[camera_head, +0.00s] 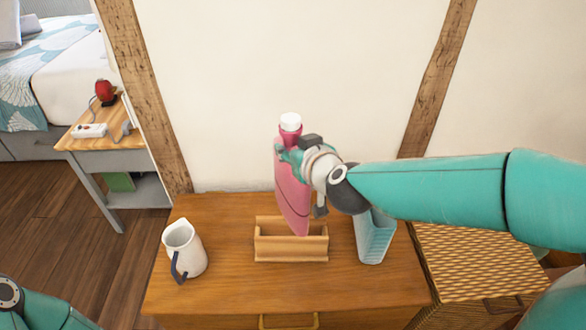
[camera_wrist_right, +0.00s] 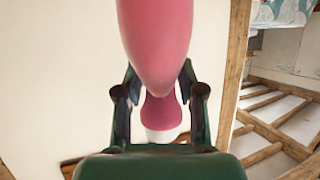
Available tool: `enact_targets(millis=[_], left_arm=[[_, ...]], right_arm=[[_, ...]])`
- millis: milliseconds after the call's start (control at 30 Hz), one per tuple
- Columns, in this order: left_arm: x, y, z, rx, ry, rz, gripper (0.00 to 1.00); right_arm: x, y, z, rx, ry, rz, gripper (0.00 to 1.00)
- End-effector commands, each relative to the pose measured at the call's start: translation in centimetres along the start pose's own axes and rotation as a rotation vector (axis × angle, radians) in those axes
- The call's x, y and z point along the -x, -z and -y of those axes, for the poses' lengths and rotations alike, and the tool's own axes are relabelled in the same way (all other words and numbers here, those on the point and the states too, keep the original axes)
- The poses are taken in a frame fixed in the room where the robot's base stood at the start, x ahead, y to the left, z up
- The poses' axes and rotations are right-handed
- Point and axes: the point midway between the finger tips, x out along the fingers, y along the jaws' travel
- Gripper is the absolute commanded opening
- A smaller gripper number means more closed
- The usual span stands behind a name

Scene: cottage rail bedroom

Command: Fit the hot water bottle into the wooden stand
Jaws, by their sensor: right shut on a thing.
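The hot water bottle (camera_head: 291,195) is pink with a white cap (camera_head: 290,121) and hangs cap-up, slightly tilted. My right gripper (camera_head: 291,156) is shut on it around the neck, just below the cap. In the right wrist view the gripper's fingers (camera_wrist_right: 160,97) close on both sides of the bottle's neck, with the pink body (camera_wrist_right: 158,40) above. The wooden stand (camera_head: 290,254) is a light, open-topped box on the dresser. The bottle's lower end overlaps the stand's opening; I cannot tell whether it is inside or just above. My left gripper is out of view.
A white jug (camera_head: 186,250) with a dark handle stands left of the stand. A pale blue ribbed container (camera_head: 374,238) stands close on the right, partly behind my arm. The wooden dresser top (camera_head: 225,290) is clear in front, and a wall rises behind.

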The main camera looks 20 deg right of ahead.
Motion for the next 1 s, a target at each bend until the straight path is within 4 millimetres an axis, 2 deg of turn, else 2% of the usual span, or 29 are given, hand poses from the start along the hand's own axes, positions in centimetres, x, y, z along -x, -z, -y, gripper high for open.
enact_targets(millis=[267,567,1000], left_arm=[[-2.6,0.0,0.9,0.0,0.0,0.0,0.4],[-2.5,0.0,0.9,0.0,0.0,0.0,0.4],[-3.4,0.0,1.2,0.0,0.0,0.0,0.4]], right_arm=[[-1.4,-3.4,-0.1,0.001,-0.003,-0.002,0.0],[-1.5,-3.4,-0.1,0.0,-0.002,-0.005,0.0],[-1.9,-4.6,-0.1,0.001,-0.002,-0.004,0.0]])
